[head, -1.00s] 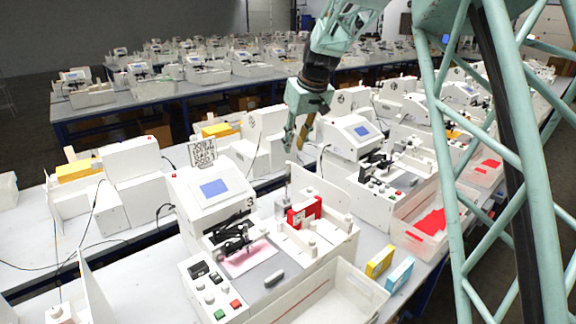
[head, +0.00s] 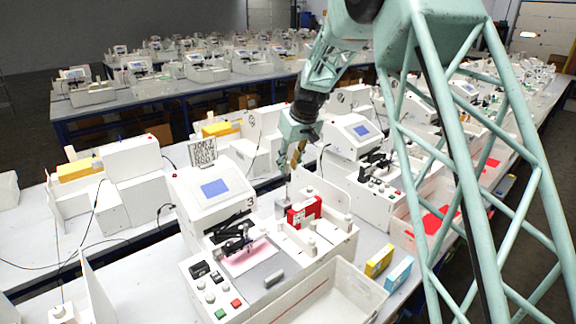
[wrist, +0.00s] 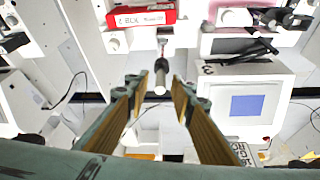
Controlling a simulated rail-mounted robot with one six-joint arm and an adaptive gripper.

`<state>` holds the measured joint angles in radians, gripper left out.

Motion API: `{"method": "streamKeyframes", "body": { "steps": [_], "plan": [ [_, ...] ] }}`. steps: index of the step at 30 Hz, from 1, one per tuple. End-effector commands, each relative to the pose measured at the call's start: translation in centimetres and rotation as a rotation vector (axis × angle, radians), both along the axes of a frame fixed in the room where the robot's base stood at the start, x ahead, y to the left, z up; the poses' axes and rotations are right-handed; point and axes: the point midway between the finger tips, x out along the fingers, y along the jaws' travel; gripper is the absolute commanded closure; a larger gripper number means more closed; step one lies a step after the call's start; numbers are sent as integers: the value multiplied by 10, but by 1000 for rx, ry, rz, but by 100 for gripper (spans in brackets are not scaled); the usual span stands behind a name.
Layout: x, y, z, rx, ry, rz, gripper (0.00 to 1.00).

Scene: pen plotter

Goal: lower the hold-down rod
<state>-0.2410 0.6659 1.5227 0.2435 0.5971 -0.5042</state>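The hold-down rod (head: 288,190) seems to be the thin upright grey rod beside the red box (head: 304,212), behind the plotter's paper area. In the wrist view the rod (wrist: 161,70) shows end-on with a pale round tip, between the two fingers but ahead of them. My gripper (wrist: 159,92) is open, with empty space on both sides of the rod. In the head view my gripper (head: 294,164) hangs above the rod, fingers pointing down. I cannot tell the exact gap between fingertips and rod. The white plotter (head: 212,190) with its blue screen stands to the left.
A white open bin (head: 335,295) stands in front of the plotter. Yellow and blue boxes (head: 398,272) stand right of it. A sign (head: 203,152) rises behind the plotter screen. Neighbouring plotters (head: 355,140) crowd the right. A pink-lit sheet (head: 246,256) lies on the bed.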

Motion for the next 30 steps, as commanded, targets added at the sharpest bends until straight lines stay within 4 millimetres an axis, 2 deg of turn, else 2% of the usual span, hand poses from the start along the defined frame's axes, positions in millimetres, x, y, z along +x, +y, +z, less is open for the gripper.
{"method": "streamKeyframes", "body": {
  "steps": [13, 21, 30],
  "plan": [
    [1, 1, -4, 0, 0, 0, 78],
    [1, 1, -4, 0, 0, 0, 100],
    [1, 1, -5, 1, -1, 0, 100]
  ]
}}
